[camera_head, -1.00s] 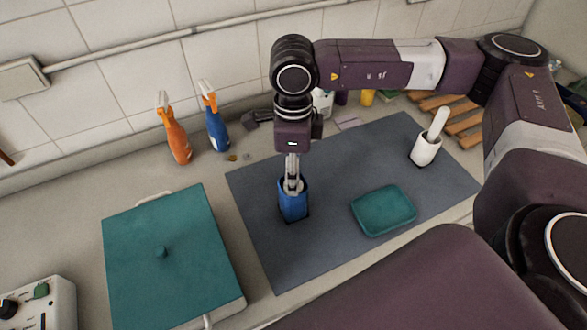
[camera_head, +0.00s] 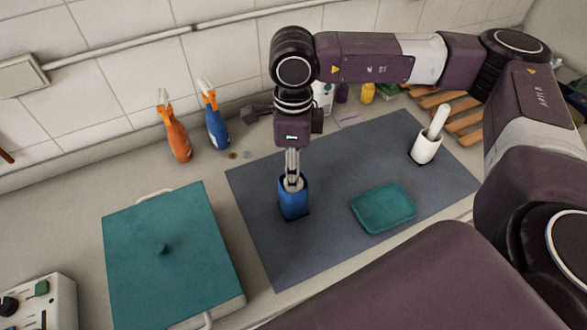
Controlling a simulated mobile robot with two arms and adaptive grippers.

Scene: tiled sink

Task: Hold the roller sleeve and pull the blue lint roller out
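A blue cylinder (camera_head: 293,203) stands upright on the grey mat, left of the middle; I take it to be the blue lint roller in its sleeve. My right gripper (camera_head: 292,184) points straight down over its top, fingers close together at the rim. The fingers hide any handle there, so I cannot tell whether they are shut on it. A second, white sleeve (camera_head: 425,151) stands at the mat's right with a white handle (camera_head: 438,121) leaning out. My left gripper is not in view.
The grey mat (camera_head: 330,245) also bears a teal tray (camera_head: 383,208). A teal-lidded box (camera_head: 165,255) stands at left. An orange spray bottle (camera_head: 176,135) and a blue one (camera_head: 216,125) stand by the tiled wall. A wooden rack (camera_head: 465,120) lies at back right.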

